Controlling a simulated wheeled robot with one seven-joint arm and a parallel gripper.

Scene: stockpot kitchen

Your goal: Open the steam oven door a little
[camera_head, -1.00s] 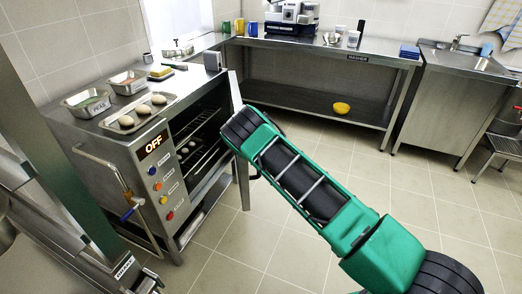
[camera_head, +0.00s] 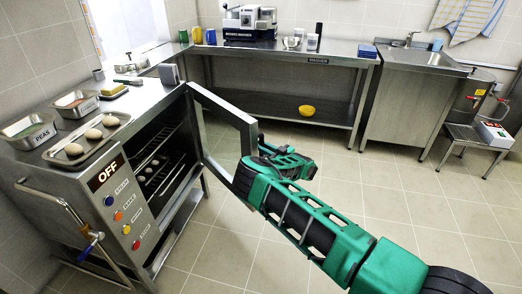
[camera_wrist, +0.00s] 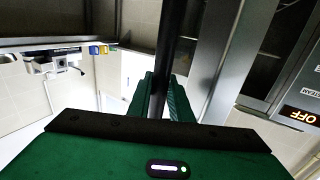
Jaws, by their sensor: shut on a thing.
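The steam oven (camera_head: 125,205) stands at the left, its display reading OFF. The oven panel with OFF (camera_wrist: 297,115) shows at the right there.
A sink unit (camera_head: 410,95) and stool (camera_head: 478,138) stand right. The tiled floor is clear.

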